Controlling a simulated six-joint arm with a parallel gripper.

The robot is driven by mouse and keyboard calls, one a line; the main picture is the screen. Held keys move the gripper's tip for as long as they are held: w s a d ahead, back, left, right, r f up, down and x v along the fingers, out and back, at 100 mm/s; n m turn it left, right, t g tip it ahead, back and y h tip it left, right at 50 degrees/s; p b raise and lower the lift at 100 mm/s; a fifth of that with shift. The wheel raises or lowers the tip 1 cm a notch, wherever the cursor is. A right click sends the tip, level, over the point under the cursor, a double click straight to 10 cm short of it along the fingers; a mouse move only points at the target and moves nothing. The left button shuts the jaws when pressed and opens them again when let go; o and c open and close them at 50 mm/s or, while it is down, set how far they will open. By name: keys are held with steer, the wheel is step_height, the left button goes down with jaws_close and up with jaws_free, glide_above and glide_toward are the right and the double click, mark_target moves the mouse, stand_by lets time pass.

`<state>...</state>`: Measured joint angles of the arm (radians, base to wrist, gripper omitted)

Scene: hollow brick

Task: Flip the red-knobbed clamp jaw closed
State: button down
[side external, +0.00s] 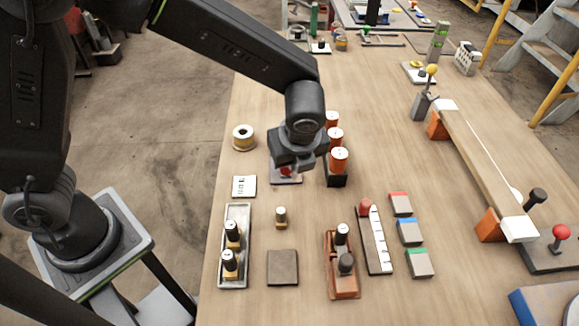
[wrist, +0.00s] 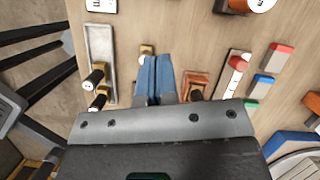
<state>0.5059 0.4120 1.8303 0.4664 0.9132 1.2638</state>
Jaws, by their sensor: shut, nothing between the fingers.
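The red-knobbed clamp (side external: 560,232) is at the right front of the table in the side view. Its red ball sits on a short stem above a dark base plate (side external: 545,260), beside the near white end of a long wooden board (side external: 490,165). The jaw's exact angle is too small to tell. My gripper (side external: 290,163) is well to the left of the clamp, above a small plate with a red part that it partly covers. In the wrist view my gripper's blue-grey fingers (wrist: 155,70) are together and hold nothing. I cannot make out the clamp in the wrist view.
The board rests on orange blocks (side external: 489,225). A black-knobbed part (side external: 537,196) stands near its front end, a yellow-knobbed one (side external: 432,70) near its far end. A blue object (side external: 545,305) lies front right.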

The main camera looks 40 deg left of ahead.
steer(key=shift+w+d+f+m, duration=0.15)
steer(key=shift+d+f+m, duration=0.3)
steer(key=shift+f+m, duration=0.2)
glide_toward(288, 175)
steer(key=f, duration=0.1)
steer(key=s+d+f, duration=0.1)
steer(key=f, duration=0.1)
steer(key=d+f, duration=0.1)
steer(key=shift+s+f, duration=0.3)
steer(key=shift+f, duration=0.05)
steer(key=shift+w+a+r, duration=0.2)
steer(key=shift+w+a, duration=0.6)
steer(key=shift+a, duration=0.3)
steer(key=shift+w+a, duration=0.35)
steer(key=shift+a, duration=0.15)
